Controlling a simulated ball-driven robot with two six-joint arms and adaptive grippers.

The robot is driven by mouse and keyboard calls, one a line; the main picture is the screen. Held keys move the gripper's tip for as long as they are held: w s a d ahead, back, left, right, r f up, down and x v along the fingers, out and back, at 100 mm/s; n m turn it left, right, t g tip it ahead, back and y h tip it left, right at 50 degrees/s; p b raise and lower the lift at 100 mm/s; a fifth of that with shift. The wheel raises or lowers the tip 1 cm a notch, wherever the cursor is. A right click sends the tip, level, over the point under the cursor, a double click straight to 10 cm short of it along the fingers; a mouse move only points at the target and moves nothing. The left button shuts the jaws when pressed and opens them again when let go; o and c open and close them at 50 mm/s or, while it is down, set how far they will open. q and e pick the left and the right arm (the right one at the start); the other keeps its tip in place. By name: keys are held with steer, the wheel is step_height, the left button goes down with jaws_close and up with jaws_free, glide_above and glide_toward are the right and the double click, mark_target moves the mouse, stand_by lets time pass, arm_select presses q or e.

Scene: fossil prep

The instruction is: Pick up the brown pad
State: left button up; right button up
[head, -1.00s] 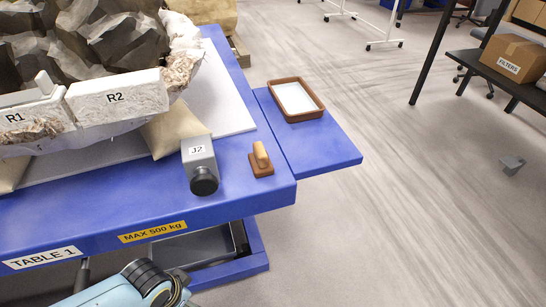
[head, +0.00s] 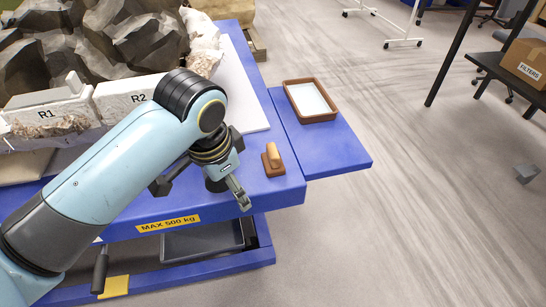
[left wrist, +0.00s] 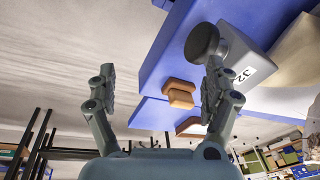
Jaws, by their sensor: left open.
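The brown pad (head: 273,162), a small brown block with a tan grip on top, sits on the blue table near its right corner. In the left wrist view the brown pad (left wrist: 180,94) shows beyond the fingers, nearer the right one. My left gripper (head: 200,194) is over the table's front edge, left of the pad and apart from it. In the left wrist view my left gripper (left wrist: 158,78) has its fingers wide apart with nothing between them. My right gripper is not in view.
A brown-rimmed tray (head: 289,99) lies on the blue side shelf (head: 335,155). Plaster blocks and a rock mass stand behind my arm.

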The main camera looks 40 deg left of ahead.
mark_target(273, 150)
arm_select(q)
steer(key=w+r+m, duration=0.1)
steer(key=w, duration=0.4)
steer(key=w+a+r+m+g, duration=0.1)
steer(key=w+m, duration=0.1)
steer(key=w, duration=0.4)
steer(key=w+r+m+g, duration=0.1)
steer(key=w, duration=0.5)
steer(key=shift+w+a+m+h, duration=0.15)
steer(key=shift+a+m+h, duration=0.15)
steer(key=shift+h, duration=0.1)
steer(key=f, duration=0.5)
steer(key=f+b, duration=0.1)
steer(key=f, duration=0.4)
steer(key=shift+a+f, duration=0.2)
steer(key=shift+f, duration=0.15)
steer(key=shift+c, duration=0.2)
steer(key=c, duration=1.5)
